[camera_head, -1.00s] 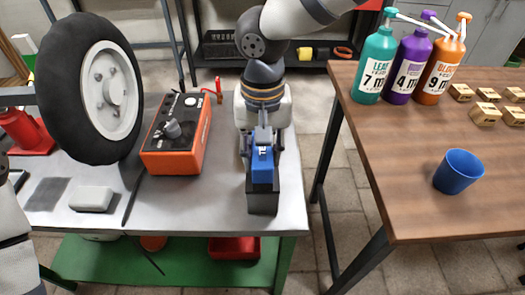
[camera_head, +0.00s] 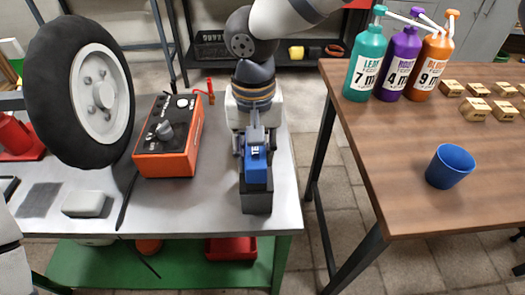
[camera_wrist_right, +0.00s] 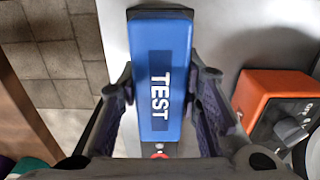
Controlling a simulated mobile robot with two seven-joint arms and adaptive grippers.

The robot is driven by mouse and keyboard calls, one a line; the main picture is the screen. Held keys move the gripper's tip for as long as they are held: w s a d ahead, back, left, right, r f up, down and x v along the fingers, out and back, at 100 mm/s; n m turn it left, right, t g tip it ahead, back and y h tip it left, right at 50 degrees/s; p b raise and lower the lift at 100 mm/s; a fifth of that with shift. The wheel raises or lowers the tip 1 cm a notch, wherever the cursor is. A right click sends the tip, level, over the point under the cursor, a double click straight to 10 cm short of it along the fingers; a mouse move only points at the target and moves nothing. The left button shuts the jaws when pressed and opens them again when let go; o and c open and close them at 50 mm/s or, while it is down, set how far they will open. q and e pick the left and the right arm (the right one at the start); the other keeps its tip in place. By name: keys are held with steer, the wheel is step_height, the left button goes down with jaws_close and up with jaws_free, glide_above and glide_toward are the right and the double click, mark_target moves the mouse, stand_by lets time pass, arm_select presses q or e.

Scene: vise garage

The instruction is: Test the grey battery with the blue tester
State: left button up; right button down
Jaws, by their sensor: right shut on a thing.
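My right gripper (camera_head: 256,140) is shut on the blue tester (camera_head: 257,165) and points down at the bench's front right part. In the right wrist view, the tester (camera_wrist_right: 165,70), labelled TEST, lies between the two fingers (camera_wrist_right: 160,90). A dark grey block (camera_head: 257,203), which looks like the grey battery, stands upright on the bench directly below the tester's near end. The tester overlaps the block's top in the head view; I cannot tell whether they touch. Part of my left arm shows at the lower left edge, but its gripper is out of view.
The orange box with a knob (camera_head: 168,140) stands left of the tester on the grey bench (camera_head: 190,210). A wheel (camera_head: 82,92) and a pale block (camera_head: 87,203) are further left. Across a gap, the wooden table (camera_head: 400,150) holds a blue cup (camera_head: 450,166), bottles and small blocks.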

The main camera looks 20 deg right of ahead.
steer(key=c, duration=0.5)
jaws_free()
steer(key=shift+r+p, duration=0.5)
steer(key=shift+r, duration=1.05)
arm_select(q)
steer(key=shift+w+r+t, duration=0.4)
steer(key=shift+w+r, duration=0.35)
steer(key=shift+w, duration=0.05)
arm_select(e)
steer(key=shift+r, duration=2.45)
